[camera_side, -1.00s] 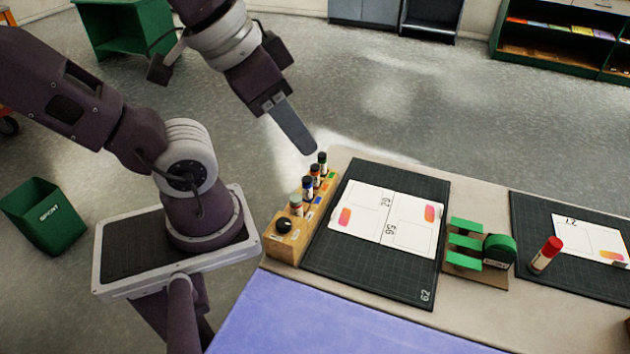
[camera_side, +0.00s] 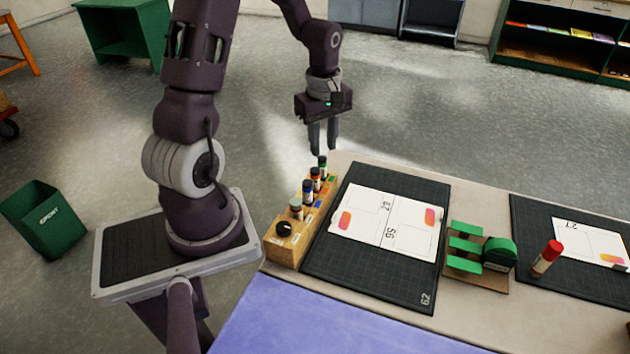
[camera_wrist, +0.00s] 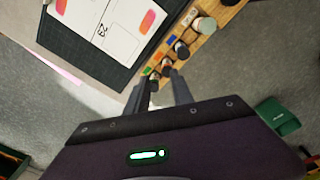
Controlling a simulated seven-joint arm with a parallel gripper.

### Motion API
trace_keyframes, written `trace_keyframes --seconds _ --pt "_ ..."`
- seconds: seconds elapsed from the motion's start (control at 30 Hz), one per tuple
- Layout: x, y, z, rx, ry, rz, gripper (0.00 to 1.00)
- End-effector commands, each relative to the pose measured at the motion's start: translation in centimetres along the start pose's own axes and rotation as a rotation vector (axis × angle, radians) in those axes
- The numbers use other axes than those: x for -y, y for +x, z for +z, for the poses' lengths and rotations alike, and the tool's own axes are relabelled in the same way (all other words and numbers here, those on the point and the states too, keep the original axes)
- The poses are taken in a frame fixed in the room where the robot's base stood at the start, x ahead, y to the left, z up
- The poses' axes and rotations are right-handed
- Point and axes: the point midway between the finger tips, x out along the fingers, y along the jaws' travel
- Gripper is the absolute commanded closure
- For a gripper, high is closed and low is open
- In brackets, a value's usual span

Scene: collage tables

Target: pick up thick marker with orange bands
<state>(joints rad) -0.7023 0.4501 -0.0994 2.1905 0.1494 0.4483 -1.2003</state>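A thick marker with an orange band (camera_side: 315,178) stands upright in a wooden rack (camera_side: 285,254), second from the far end. It is between a green-banded marker (camera_side: 323,166) and a blue-banded marker (camera_side: 307,191). My gripper (camera_side: 323,150) points down above the rack's far end, its two fingers apart with nothing between them. In the wrist view the orange-banded marker (camera_wrist: 167,63) appears small, just beyond the fingertips (camera_wrist: 161,77).
A dark cutting mat (camera_side: 375,282) with white cards lies right of the rack. A green-shelved holder (camera_side: 465,244) and a red marker (camera_side: 547,257) stand farther right.

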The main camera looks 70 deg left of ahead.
Motion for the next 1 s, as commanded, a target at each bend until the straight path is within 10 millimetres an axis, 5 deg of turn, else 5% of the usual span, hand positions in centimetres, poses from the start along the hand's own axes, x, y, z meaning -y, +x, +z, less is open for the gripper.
trace_keyframes --seconds 0.1,0.53,0.83,1.0 --pt "0.6 3.7 -1.7 0.036 -0.176 -0.039 0.72" --pt "1.2 10.6 -1.8 0.044 -0.222 -0.050 0.72" --pt "1.2 11.5 -1.8 0.042 -0.222 -0.046 0.72" --pt "1.2 11.5 -1.8 0.042 -0.221 -0.046 1.00"
